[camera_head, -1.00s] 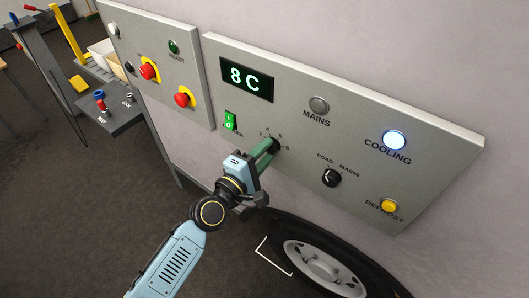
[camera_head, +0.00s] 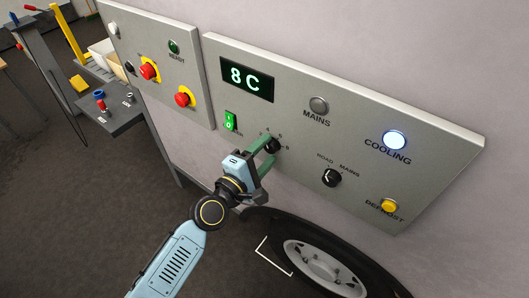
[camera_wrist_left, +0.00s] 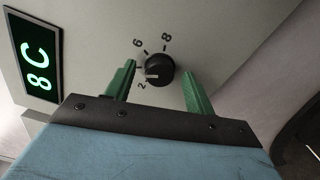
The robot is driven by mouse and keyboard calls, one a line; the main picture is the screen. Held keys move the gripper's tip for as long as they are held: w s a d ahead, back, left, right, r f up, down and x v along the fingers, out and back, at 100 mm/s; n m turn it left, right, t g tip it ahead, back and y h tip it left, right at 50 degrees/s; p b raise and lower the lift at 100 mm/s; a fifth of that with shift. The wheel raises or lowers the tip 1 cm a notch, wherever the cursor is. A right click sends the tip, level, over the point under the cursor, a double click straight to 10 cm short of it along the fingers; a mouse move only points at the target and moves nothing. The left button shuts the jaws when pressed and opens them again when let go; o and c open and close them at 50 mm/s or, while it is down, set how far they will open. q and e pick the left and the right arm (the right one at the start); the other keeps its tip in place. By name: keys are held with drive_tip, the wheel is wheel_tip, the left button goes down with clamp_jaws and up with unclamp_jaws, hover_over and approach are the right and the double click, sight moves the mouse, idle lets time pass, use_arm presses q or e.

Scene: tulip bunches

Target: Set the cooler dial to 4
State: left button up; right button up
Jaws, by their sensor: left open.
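The cooler dial (camera_head: 271,146) is a round black knob on the grey control panel, with small numbers around it. In the left wrist view the dial (camera_wrist_left: 159,71) has a white pointer line turned to the left, close to the 2 mark. The 6 and 8 show above it; I cannot make out a 4, and the left finger covers part of that side. My left gripper (camera_head: 267,155) is open, its green fingers apart on either side of the dial. In the wrist view (camera_wrist_left: 158,88) gaps show between the dial and both fingers. My right gripper is out of view.
The panel display (camera_head: 246,79) reads 8 C. The cooling lamp (camera_head: 395,140) glows white. A wheel (camera_head: 325,262) stands below the panel.

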use_arm(q)
drive_tip(key=b+v, duration=0.1)
drive_tip(key=v, duration=1.2)
drive_tip(key=shift+s+b, duration=0.2)
drive_tip(key=shift+b, duration=0.2)
drive_tip(key=shift+a, duration=0.1)
drive_tip(key=s+a+f+m+g+y+b, duration=0.2)
drive_tip(key=a+f+m, duration=0.15)
drive_tip(key=f, duration=0.95)
drive_tip(key=s+a+f+m+g+y+b, duration=0.2)
drive_tip(key=s+a+f+y, duration=0.15)
drive_tip(key=f, duration=0.95)
drive_tip(key=s+a+f+m+g+y+b, duration=0.2)
drive_tip(key=a+f+m, duration=0.15)
drive_tip(key=f, duration=0.95)
drive_tip(key=s+a+f+m+g+y+b, duration=0.1)
drive_tip(key=s+a+f+m+g, duration=0.2)
drive_tip(key=s+f, duration=0.6)
drive_tip(key=s+a+f+m+g+y+b, duration=0.2)
drive_tip(key=s+f, duration=0.8)
drive_tip(key=s, duration=0.7)
drive_tip(key=a+m+g, duration=0.1)
drive_tip(key=m+g, duration=0.1)
drive_tip(key=shift+a+g, duration=0.2)
drive_tip(key=shift+g, duration=0.1)
